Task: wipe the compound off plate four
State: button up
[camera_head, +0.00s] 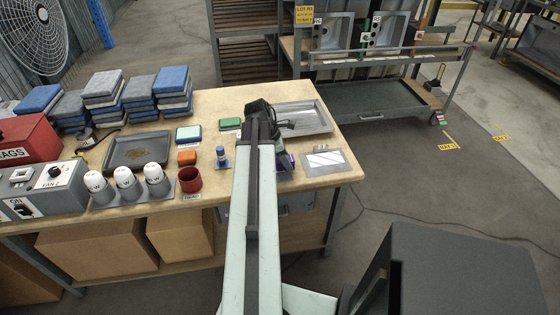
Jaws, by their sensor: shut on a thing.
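My gripper (284,117) is at the far end of my arm, over or just beside the shallow grey metal tray (318,118) on the wooden bench. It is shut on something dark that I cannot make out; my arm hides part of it. No plate marked four can be told in this view. Steel sink-like units (335,31) with small tags too small to read stand on the rack behind the bench. No compound can be made out on them.
The bench (222,107) holds folded cloth stacks (103,86), a dark tray (138,150), a red cup (190,180), coloured pads (189,134), a purple item (284,160) partly behind my arm, and a sheet with a pale panel (323,161). Open floor (430,180) lies right.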

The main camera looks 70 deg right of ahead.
jog(key=shift+f, duration=0.15)
jog(key=shift+w+a, duration=0.45)
jog(key=shift+w, duration=0.4)
jog(key=shift+w+a, duration=0.45)
jog(key=shift+w, duration=0.4)
jog(key=shift+w, duration=0.1)
jog(key=shift+w+a+r, duration=0.15)
jog(key=shift+w+a, duration=0.2)
jog(key=shift+w, duration=0.35)
jog(key=shift+w+a+r, duration=0.1)
jog(key=shift+w+a, duration=0.25)
jog(key=shift+w, duration=0.3)
jog(key=shift+w+a+f, duration=0.1)
jog(key=shift+w+a, duration=0.35)
jog(key=shift+w, duration=0.35)
jog(key=shift+w+a+f, duration=0.1)
jog(key=shift+w+a, duration=0.3)
jog(key=shift+w, duration=0.35)
jog(key=shift+w+a+r, duration=0.1)
jog(key=shift+w+a, duration=0.35)
jog(key=shift+w, duration=0.4)
jog(key=shift+w+a+r, duration=0.1)
jog(key=shift+w+a, duration=0.3)
jog(key=shift+w, duration=0.4)
